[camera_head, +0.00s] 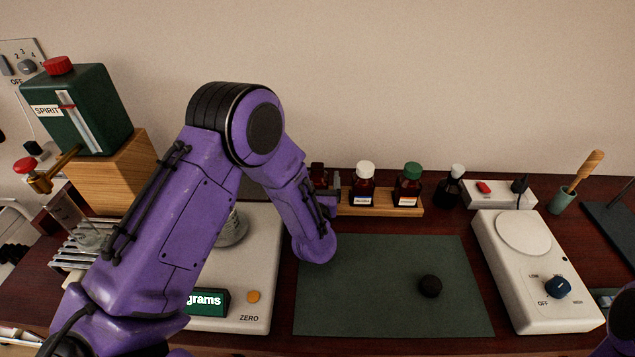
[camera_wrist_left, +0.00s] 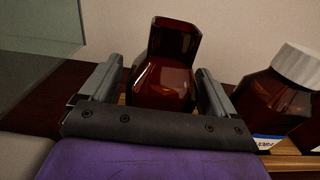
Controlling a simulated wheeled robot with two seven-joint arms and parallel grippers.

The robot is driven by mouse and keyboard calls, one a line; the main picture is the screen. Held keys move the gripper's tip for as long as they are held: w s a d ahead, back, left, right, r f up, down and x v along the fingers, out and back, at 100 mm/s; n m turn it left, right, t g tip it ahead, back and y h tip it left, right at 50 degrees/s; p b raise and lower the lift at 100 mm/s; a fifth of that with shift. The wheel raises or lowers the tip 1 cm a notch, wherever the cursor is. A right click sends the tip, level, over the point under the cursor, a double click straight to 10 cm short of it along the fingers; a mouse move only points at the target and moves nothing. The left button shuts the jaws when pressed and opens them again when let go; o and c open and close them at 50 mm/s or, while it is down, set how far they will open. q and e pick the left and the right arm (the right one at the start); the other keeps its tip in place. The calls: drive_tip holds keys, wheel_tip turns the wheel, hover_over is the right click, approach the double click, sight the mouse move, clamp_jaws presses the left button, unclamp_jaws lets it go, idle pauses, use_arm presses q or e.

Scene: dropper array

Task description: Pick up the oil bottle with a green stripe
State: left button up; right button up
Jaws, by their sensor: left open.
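My left gripper (camera_head: 326,190) is at the left end of a wooden rack (camera_head: 398,211). In the left wrist view its fingers (camera_wrist_left: 160,75) are open, one on each side of an amber bottle (camera_wrist_left: 162,84) with no cap visible. In the head view this bottle (camera_head: 318,174) is mostly hidden behind my gripper. I see no green stripe on it. To its right stand a white-capped amber bottle (camera_head: 363,186) with a blue-marked label, also in the wrist view (camera_wrist_left: 276,98), and a green-capped amber bottle (camera_head: 408,186). My right gripper is out of view.
A dark dropper bottle (camera_head: 451,187) stands right of the rack. A green mat (camera_head: 385,290) holds a black round cap (camera_head: 430,286). A scale (camera_head: 262,265) is left, a white hotplate-like device (camera_head: 530,275) right. A green spirit tank (camera_head: 90,105) stands far left.

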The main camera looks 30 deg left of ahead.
use_arm(q)
drive_tip(key=c, duration=1.5)
